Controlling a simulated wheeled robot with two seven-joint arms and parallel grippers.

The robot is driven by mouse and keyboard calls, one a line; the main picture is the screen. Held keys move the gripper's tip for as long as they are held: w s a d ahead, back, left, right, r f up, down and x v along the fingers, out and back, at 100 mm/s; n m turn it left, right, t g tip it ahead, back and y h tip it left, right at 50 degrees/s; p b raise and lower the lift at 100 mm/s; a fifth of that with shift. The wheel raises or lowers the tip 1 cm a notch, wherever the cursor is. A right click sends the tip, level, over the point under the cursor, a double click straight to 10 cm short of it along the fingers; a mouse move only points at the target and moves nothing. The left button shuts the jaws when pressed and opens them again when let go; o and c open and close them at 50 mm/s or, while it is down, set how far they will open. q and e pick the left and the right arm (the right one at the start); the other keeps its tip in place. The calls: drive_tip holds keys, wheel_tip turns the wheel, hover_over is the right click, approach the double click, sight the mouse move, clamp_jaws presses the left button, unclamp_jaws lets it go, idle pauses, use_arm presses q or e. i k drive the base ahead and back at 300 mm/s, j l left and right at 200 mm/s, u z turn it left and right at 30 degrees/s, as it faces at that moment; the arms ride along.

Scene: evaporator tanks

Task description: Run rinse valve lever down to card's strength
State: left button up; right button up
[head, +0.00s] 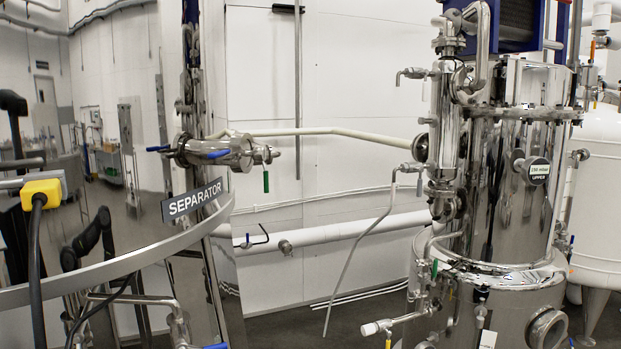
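No lever in view is readably labelled as the rinse valve, so I cannot tell which one it is. On the steel column at the right, a green lever (435,269) and a white-ended handle (372,328) show low on the pipework. A small white tag (488,339), possibly a card, hangs at the bottom edge; its writing is unreadable. Neither of my grippers is clearly in view.
A sign (193,199) reads SEPARATOR. A yellow connector (42,191) with a black cable is at the left. White pipes (330,232) run along the wall. Dark floor shows between the tanks.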

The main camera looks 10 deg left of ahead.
sight(265, 173)
drive_tip(key=i+l, duration=0.15)
drive_tip(key=i, duration=0.55)
drive_tip(key=i+l+z, duration=0.15)
drive_tip(key=i, duration=0.5)
